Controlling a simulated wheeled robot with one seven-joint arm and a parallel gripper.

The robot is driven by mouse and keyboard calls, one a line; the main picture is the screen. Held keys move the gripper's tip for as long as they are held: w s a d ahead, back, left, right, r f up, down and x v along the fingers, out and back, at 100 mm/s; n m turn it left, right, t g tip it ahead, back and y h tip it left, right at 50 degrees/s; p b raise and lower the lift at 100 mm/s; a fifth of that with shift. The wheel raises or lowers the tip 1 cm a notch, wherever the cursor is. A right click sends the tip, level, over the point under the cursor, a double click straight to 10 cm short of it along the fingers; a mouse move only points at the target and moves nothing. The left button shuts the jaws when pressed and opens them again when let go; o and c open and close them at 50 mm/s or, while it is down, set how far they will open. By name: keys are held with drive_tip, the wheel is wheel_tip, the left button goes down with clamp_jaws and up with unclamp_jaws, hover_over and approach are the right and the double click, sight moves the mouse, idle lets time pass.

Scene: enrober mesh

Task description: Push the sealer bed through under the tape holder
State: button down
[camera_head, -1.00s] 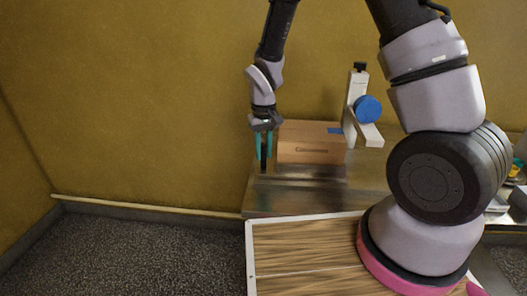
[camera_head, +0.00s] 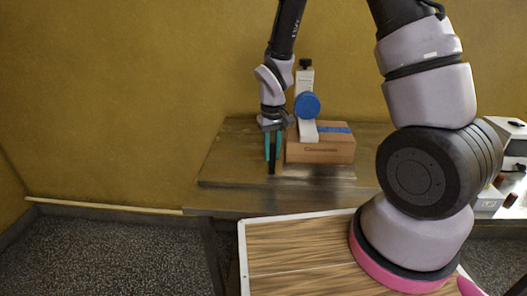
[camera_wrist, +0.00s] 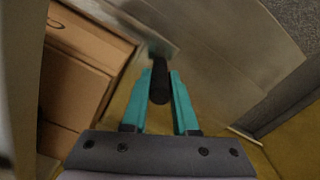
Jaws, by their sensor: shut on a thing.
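My gripper (camera_head: 272,159) is shut on a black upright handle (camera_wrist: 160,85), seen between its teal fingers in the wrist view. The handle stands at the left end of the sealer bed (camera_head: 315,173), a low metal plate on the table. A brown carton (camera_head: 318,153) sits on the bed, right of my gripper. The tape holder (camera_head: 304,78) is a white post with a blue roll (camera_head: 307,105); its white foot or arm overlaps the carton's left half in view. Blue tape (camera_head: 334,129) lies on the carton's top to the right of the holder. The carton also shows in the wrist view (camera_wrist: 75,85).
The metal table (camera_head: 225,172) is clear left of my gripper. A wooden-topped surface with a white rim (camera_head: 243,262) stands in front. White equipment (camera_head: 505,145) stands at the far right, partly behind my arm. A yellow wall is behind.

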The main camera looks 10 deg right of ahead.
drive_tip(key=shift+s+d, duration=0.2)
drive_tip(key=shift+d, duration=1.05)
drive_tip(key=c, duration=1)
unclamp_jaws()
drive_tip(key=shift+o, duration=0.2)
wheel_tip(320, 180, up, 11)
